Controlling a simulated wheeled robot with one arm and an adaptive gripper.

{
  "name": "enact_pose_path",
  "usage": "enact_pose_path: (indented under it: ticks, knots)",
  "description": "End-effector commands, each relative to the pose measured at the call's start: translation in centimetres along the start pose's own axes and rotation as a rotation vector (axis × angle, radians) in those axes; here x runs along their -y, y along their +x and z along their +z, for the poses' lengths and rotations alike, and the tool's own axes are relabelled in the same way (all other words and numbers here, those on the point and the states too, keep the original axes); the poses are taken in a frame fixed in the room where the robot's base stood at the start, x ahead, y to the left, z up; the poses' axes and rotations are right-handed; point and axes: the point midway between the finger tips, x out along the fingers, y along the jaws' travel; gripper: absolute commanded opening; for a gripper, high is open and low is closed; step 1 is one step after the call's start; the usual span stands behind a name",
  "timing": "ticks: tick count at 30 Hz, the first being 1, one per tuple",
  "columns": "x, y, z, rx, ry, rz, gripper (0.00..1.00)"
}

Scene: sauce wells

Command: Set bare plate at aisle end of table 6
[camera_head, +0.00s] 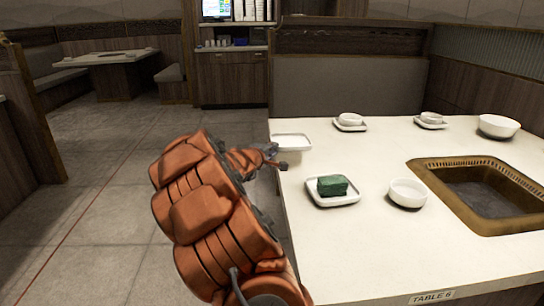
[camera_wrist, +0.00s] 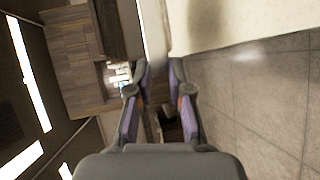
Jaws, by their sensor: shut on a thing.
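A bare white rectangular plate (camera_head: 293,141) is at the left edge of table 6 (camera_head: 365,235), near its far left corner, and partly overhangs the edge. My gripper (camera_head: 274,156) is shut on the plate's near left side. I cannot tell whether the plate touches the tabletop. In the wrist view the plate (camera_wrist: 154,38) shows edge-on as a pale strip beyond the fingertips of my gripper (camera_wrist: 160,75), beside the cream tabletop (camera_wrist: 225,22). A label reading TABLE 6 (camera_head: 432,298) is on the table's near edge.
A plate (camera_head: 345,202) with a dark green block (camera_head: 332,185) stands right of my arm. A white bowl (camera_head: 407,193) stands beside the recessed grill (camera_head: 480,195). Two small bowls on plates (camera_head: 350,121) (camera_head: 431,121) and a larger bowl (camera_head: 498,126) are farther back. Aisle floor (camera_head: 100,200) lies clear at left.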

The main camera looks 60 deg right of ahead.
Motion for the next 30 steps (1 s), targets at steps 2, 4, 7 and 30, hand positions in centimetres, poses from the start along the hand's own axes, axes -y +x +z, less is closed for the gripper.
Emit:
enact_pose_path:
  ticks: [2, 4, 7, 30]
  knots:
    - [-1.4, -0.4, -0.2, -0.002, 0.003, -0.001, 0.0]
    - [-2.2, -0.5, -0.2, -0.002, 0.002, -0.001, 0.0]
    - [-3.0, -0.7, -0.2, -0.002, 0.002, -0.001, 0.0]
    - [-1.2, -8.9, -9.5, -0.203, -0.043, -0.01, 0.0]
